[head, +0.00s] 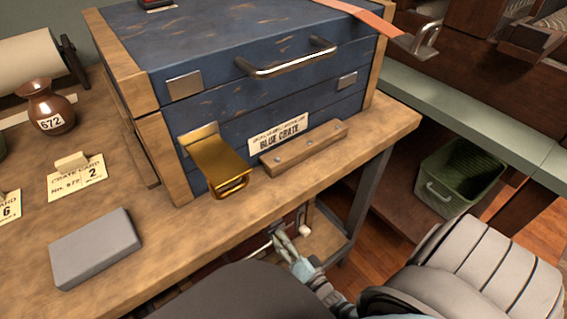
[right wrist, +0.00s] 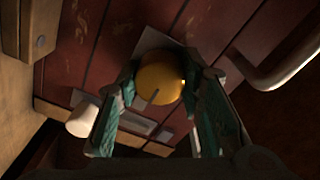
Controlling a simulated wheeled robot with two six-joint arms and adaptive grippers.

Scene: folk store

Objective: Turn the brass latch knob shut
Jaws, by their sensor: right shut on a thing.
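The round brass latch knob (right wrist: 160,78) shows in the right wrist view, on a grey plate (right wrist: 152,42) on the front of a dark red crate (right wrist: 75,75). A dark line on the knob slants toward the lower left. My right gripper (right wrist: 160,85) has its teal fingers on both sides of the knob, shut on it. In the head view my right gripper (head: 283,243) reaches below the table's front edge, at the red crate (head: 293,222); the knob cannot be made out there. My left gripper is not in view.
A blue crate (head: 215,55) with a brass hasp (head: 217,163) stands on the wooden table (head: 190,235) above. A grey block (head: 95,247) lies at left. In the wrist view, a white peg (right wrist: 83,118) and a metal handle (right wrist: 285,62) flank the gripper. A green bin (head: 460,170) stands right.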

